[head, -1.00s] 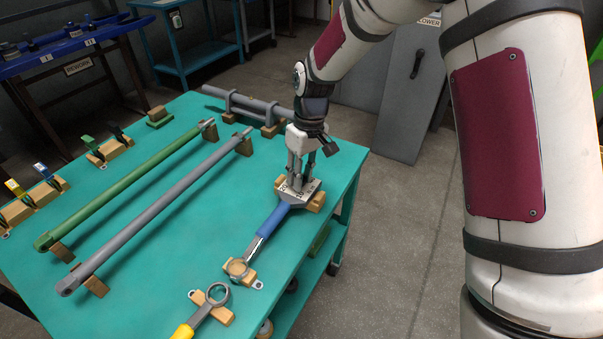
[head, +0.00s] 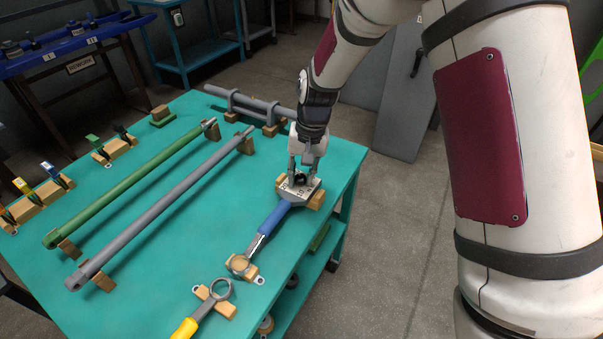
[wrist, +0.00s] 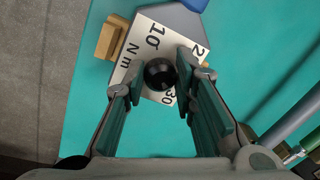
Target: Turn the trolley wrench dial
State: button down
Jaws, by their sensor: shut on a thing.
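The trolley wrench (head: 274,218) has a blue handle and lies on wooden blocks on the teal trolley top. At its far end is a pale scale plate marked 10, N m, 2 and 30 in the wrist view (wrist: 132,52). The dial, a round black knob (wrist: 159,72), stands on this plate. My gripper (head: 303,170) points down over it in the head view. In the wrist view my gripper (wrist: 163,80) has one finger on each side of the knob and is shut on it. The lower contact is partly hidden by the fingers.
A green bar (head: 130,184) and a grey bar (head: 165,205) lie left of the wrench. A grey pipe (head: 250,104) lies at the back. A yellow-handled ring wrench (head: 205,310) is at the front. The trolley top between the bars and wrench is clear.

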dwell(0.4)
jog(key=c, duration=1.3)
grip_release()
jog(key=shift+r, duration=0.1)
notch_tip(320, 180, up, 12)
jog(key=d, duration=0.1)
jog(key=shift+d, duration=0.25)
jog(key=shift+s, duration=0.1)
